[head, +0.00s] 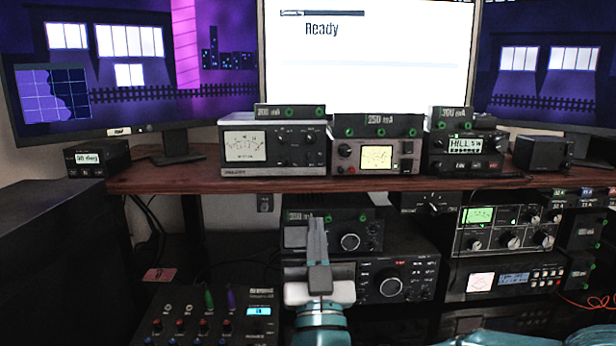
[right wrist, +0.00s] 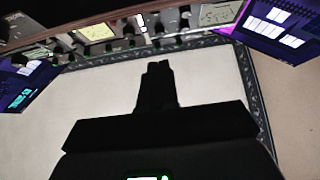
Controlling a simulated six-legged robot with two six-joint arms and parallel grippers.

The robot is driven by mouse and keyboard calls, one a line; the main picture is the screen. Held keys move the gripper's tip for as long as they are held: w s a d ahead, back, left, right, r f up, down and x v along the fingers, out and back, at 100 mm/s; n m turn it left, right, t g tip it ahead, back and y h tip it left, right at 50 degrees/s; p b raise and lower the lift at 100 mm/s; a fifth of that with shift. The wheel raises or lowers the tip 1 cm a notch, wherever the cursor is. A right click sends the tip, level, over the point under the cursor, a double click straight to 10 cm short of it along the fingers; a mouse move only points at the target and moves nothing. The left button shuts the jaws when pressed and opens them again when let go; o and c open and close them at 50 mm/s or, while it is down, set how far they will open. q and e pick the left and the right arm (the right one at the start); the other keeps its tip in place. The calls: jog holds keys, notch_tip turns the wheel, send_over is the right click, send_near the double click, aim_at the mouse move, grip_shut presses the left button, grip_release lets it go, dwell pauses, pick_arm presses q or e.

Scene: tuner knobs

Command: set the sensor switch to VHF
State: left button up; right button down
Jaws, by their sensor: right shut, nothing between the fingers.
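No label reading sensor or VHF can be made out, so I cannot tell for sure which control is the sensor switch. A small dark box with a pale-marked knob (head: 432,203) hangs under the shelf, right of centre in the head view; its setting is too small to read. My right gripper (head: 317,222) points up and away in front of the lower radios, left of that knob. It is shut and empty. In the right wrist view the gripper (right wrist: 158,66) is a dark silhouette with its fingers together. My left gripper is not in view.
A wooden shelf (head: 200,181) carries several meters and radios below monitors. A black radio (head: 415,272) stands behind my right gripper. A stack with a green-lit meter (head: 478,215) is at right. A mixer (head: 170,310) lies at lower left. A red cable (head: 585,301) curls at lower right.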

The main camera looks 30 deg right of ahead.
aim_at(311, 159)
jog(key=shift+r, duration=0.1)
jog(key=x, duration=0.4)
jog(key=f+p+x, duration=0.1)
jog(key=x, duration=0.3)
jog(key=w+p+x, duration=0.1)
jog(key=x, duration=0.3)
jog(key=shift+d+f, duration=0.35)
jog(key=shift+f, duration=0.05)
jog(key=shift+w+d, duration=0.2)
jog(key=shift+w, duration=0.3)
jog(key=shift+f, duration=0.1)
